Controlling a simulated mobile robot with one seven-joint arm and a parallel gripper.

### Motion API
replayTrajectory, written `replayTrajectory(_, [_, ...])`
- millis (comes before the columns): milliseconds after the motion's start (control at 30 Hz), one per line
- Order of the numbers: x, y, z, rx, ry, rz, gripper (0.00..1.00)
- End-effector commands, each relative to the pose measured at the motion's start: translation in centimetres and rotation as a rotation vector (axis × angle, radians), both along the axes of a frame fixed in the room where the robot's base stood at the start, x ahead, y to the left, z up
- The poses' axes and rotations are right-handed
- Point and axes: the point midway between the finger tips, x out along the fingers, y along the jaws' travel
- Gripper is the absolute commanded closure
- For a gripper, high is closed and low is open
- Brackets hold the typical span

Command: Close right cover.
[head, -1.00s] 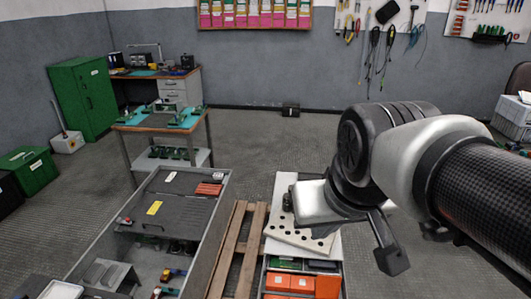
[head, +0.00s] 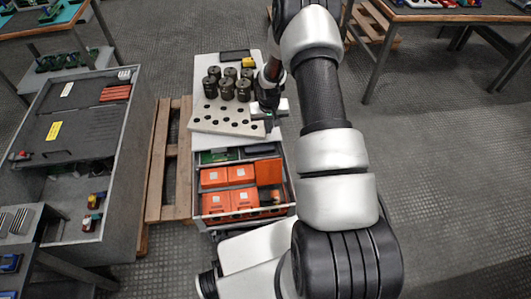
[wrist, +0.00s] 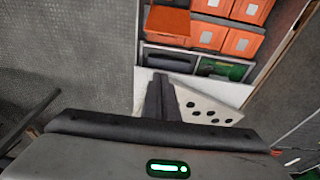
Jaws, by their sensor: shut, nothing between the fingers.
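A long grey cabinet (head: 125,165) stands at the left in the head view. A dark cover panel (head: 88,120) with a yellow label and a handle lies over its far part. Its near part is open, with small coloured parts (head: 93,205) inside. I cannot tell which panel is the right cover. My gripper (head: 268,118) is at the right edge of the white cart's top, well right of the cabinet, partly hidden by my arm. In the wrist view my gripper (wrist: 160,82) is shut and empty, pointing toward the cart; no cover shows there.
The white cart (head: 203,122) has a holed top with several dark cylinders (head: 228,90). Its open drawer holds orange boxes (head: 245,199). A wooden pallet (head: 168,165) lies between cabinet and cart. Floor is clear at the right; a table (head: 440,14) stands at the far right.

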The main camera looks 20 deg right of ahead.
Motion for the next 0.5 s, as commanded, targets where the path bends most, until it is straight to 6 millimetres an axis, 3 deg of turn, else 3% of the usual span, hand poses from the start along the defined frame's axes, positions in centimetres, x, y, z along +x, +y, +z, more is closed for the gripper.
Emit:
replayTrajectory(33, [-0.5,0.0,-3.6,0.011,0.011,-0.007,1.0])
replayTrajectory(100, [-0.9,-0.1,-6.3,0.022,0.016,-0.014,1.0])
replayTrajectory(500, [-0.9,-0.2,-13.0,0.034,0.024,-0.021,1.0])
